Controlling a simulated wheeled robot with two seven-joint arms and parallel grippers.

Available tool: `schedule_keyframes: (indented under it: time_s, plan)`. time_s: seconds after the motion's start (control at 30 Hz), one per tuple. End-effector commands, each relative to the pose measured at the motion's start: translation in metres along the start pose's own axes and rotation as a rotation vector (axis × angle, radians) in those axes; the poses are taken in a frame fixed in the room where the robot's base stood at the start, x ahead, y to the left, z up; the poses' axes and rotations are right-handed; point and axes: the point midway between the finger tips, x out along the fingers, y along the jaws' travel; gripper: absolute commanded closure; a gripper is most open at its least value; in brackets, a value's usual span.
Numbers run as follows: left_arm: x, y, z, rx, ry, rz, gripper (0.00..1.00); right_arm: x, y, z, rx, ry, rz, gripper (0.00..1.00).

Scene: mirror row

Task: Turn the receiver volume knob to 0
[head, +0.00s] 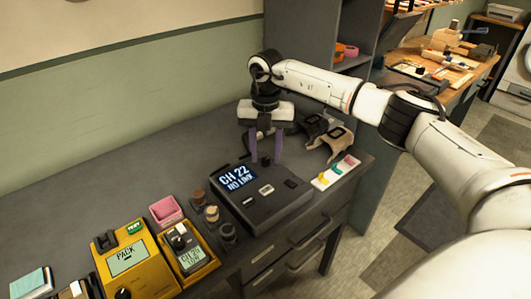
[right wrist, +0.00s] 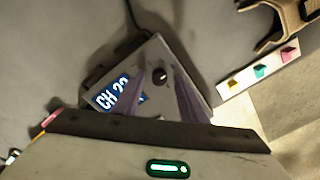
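The receiver (head: 272,207) is a dark box on the grey bench, with a lit display (head: 238,177) reading "CH 22 NO LINK". Its small black round knob (right wrist: 160,75) shows in the right wrist view between my finger tips, and in the head view it is at the back of the receiver's top. My right gripper (head: 265,156) points down over it with its purple fingers apart, one on each side of the knob. I see gaps between knob and fingers in the right wrist view (right wrist: 161,80). I cannot tell the exact height of the tips. My left gripper is not in view.
A white strip with coloured tabs (head: 336,173) lies right of the receiver. Dark and tan holders (head: 331,142) stand behind it. Several small cylinders, a pink tray (head: 166,211), a yellow tester (head: 130,262) and a handheld unit (head: 188,256) stand to the left. The bench's back left is clear.

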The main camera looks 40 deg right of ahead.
Motion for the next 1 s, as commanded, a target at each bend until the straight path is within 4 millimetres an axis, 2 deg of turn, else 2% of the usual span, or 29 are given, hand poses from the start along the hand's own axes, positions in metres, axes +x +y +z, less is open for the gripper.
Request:
schedule_keyframes:
  time_s: [0.37,0.5,0.6,1.0]
  plan:
    - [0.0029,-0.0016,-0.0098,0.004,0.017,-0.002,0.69,0.0064,0.0002,-0.0002,-0.001,0.000,0.000,0.63]
    - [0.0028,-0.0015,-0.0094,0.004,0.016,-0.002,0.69,0.0062,0.0003,-0.0003,-0.001,0.000,0.000,0.87]
    - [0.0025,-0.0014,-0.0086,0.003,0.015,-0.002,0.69,0.0062,0.0002,-0.0003,-0.001,0.000,0.000,1.00]
    - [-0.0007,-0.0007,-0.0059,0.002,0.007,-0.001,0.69,0.0054,0.0002,-0.0002,-0.079,0.000,0.000,1.00]
